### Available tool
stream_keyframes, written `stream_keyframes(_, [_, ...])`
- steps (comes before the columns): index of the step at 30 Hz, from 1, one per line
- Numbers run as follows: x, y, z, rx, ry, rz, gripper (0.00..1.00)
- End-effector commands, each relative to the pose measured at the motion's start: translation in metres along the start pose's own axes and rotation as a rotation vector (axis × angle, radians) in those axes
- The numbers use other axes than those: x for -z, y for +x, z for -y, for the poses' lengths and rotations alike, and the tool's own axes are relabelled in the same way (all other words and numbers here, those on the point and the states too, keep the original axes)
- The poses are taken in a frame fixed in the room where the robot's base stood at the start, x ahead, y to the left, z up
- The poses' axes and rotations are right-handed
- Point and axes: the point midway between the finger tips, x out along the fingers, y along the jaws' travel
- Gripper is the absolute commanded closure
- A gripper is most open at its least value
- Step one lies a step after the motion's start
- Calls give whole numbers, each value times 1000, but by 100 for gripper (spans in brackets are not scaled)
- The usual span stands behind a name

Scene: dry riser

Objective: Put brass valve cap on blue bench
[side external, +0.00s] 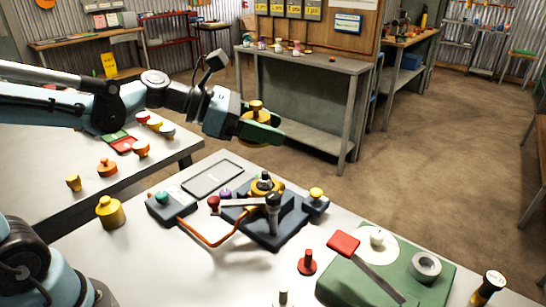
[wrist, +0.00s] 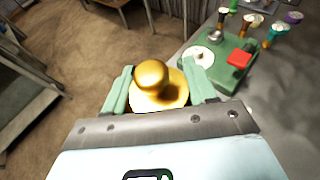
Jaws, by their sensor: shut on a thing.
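The brass valve cap (side external: 257,108) is a gold knob on a round flange. My gripper (side external: 262,127) is shut on it and holds it in the air, beyond the far edge of the white worktable. In the wrist view the cap (wrist: 152,76) sits between the two green fingers of my gripper (wrist: 160,90), knob toward the camera. A grey-blue bench (side external: 330,66) with a lower shelf stands behind my gripper in the side view, apart from it. No bench looks strongly blue.
The white worktable (side external: 150,270) carries a dark valve fixture (side external: 290,222), a yellow cap (side external: 110,212) and a green base (side external: 385,285). Several small items stand at the back of the grey-blue bench; its front and right are mostly clear. Brown floor (side external: 420,140) lies open to the right.

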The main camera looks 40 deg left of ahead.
Motion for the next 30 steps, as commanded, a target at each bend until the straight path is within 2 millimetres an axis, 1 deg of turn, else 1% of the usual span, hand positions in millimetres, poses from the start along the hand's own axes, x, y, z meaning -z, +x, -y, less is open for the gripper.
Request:
stream_keyframes(1, [-5,-12,-9,-61,-25,0,81])
stream_keyframes(3, [-11,-27,-21,-144,-58,0,81])
stream_keyframes(6, [-19,-48,-34,-252,-102,0,81])
stream_keyframes(9, [-25,-68,-44,-341,-140,1,81])
stream_keyframes(12, [-29,-82,-51,-403,-167,0,81])
stream_keyframes(15, [-32,-91,-54,-440,-182,0,81])
stream_keyframes(19, [-32,-95,-56,-459,-189,0,81])
stream_keyframes(26, [-33,-94,-55,-456,-188,0,81])
stream_keyframes(29, [-34,-86,-51,-428,-178,-2,81])
stream_keyframes(30, [-35,-78,-47,-405,-170,-3,81])
